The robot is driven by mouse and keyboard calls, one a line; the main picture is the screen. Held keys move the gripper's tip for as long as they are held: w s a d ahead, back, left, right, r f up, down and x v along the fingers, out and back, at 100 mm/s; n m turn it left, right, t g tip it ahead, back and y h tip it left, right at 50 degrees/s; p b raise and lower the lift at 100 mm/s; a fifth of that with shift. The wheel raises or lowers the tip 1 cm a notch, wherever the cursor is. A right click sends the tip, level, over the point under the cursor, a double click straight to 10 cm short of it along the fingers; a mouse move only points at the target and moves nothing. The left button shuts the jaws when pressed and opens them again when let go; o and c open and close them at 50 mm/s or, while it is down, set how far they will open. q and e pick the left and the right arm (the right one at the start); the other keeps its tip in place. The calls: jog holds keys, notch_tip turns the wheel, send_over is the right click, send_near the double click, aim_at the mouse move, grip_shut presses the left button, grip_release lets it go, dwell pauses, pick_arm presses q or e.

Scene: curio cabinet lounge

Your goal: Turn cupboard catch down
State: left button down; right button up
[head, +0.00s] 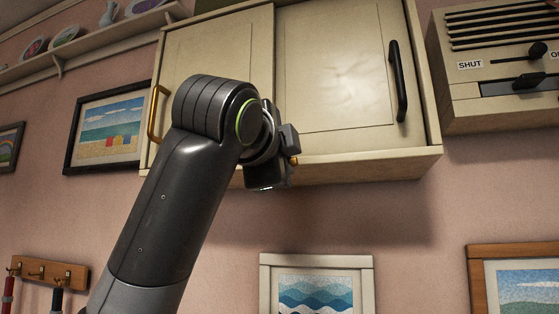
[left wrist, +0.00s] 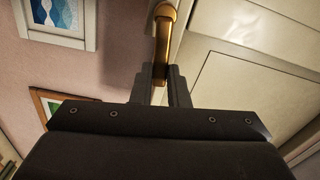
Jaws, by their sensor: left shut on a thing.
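The cream cupboard (head: 340,70) hangs on the pink wall, with two doors that look closed. A brass catch (left wrist: 165,30) sits at the cupboard's lower edge, near where the doors meet. In the left wrist view my left gripper (left wrist: 161,76) has one finger on each side of the catch and is shut on it. My right gripper is not in view.
The left door has a brass handle (head: 153,114), the right door a black handle (head: 398,80). A cream slatted unit marked SHUT (head: 462,92) is at right. Framed pictures hang left and below, one white-framed (head: 317,260). A shelf (head: 85,45) is at upper left.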

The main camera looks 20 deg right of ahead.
pick_arm(q)
jog(key=shift+f+m+b, duration=0.35)
jog(key=shift+f+m, duration=0.15)
jog(key=shift+m, duration=0.4)
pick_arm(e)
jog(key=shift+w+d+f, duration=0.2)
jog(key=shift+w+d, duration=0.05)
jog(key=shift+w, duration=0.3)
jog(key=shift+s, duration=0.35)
pick_arm(q)
jog(key=c, duration=1.4)
grip_release()
jog(key=shift+d, duration=0.1)
jog(key=b+v, duration=0.4)
jog(key=v, duration=1.3)
jog(key=shift+s, duration=0.2)
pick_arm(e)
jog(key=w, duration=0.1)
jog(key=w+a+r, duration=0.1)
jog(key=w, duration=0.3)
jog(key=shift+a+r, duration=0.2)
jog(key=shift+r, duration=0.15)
